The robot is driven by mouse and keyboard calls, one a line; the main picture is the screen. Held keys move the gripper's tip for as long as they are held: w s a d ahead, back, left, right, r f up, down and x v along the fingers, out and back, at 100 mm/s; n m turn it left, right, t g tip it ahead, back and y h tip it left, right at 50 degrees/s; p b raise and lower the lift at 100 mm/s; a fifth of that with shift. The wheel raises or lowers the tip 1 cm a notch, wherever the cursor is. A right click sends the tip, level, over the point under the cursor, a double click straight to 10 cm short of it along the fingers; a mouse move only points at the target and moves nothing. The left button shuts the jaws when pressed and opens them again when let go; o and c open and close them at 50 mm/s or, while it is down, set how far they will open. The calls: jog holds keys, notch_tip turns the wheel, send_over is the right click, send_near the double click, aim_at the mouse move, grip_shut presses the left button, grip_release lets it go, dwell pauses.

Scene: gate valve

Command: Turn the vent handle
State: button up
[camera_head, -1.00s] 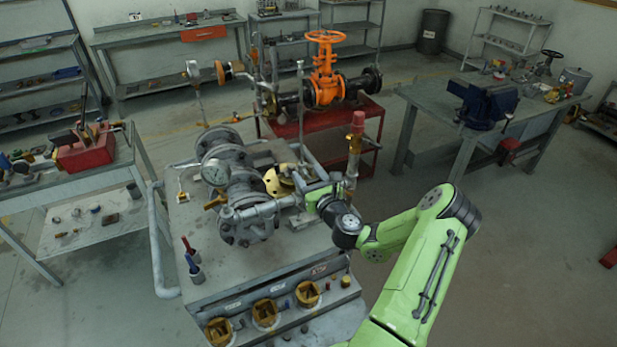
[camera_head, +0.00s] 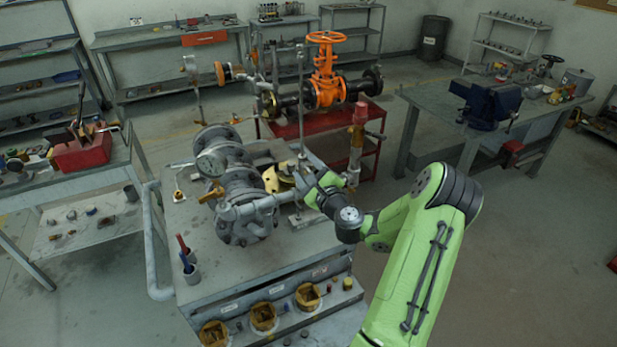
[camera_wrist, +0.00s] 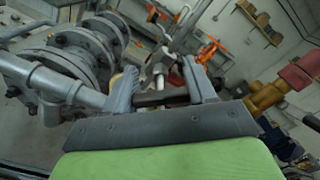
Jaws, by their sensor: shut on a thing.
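My gripper (camera_wrist: 163,90) shows in the wrist view with its two grey fingers apart and a dark bar, which looks like the vent handle (camera_wrist: 160,99), between them. The fingers close on this bar. In the head view my gripper (camera_head: 308,170) reaches in from the right to the valve assembly, beside a thin upright rod. The handle is too small and too covered by my gripper to make out there. The grey flanged gate valve (camera_head: 238,190) stands on the bench just left of my gripper. It also shows at the left of the wrist view (camera_wrist: 75,60).
A brass fitting with a red cap (camera_head: 358,120) stands upright close right of my gripper. An orange valve (camera_head: 325,85) stands on a red cart behind. The floor at the right is clear.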

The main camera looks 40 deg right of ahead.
jog(key=n+b, duration=0.2)
jog(key=n, duration=0.1)
jog(key=n+b, duration=0.1)
jog(key=b, duration=0.1)
jog(key=shift+f+n, duration=0.25)
jog(key=shift+n, duration=0.05)
jog(key=n+b, duration=0.3)
jog(key=shift+r+n, duration=0.1)
jog(key=shift+n, duration=0.3)
jog(key=o, duration=1)
jog(key=shift+o, duration=0.2)
jog(key=shift+s, duration=0.1)
jog(key=b+v, duration=0.8)
jog(key=v, duration=0.7)
jog(key=shift+s+a, duration=0.2)
jog(key=shift+s, duration=0.05)
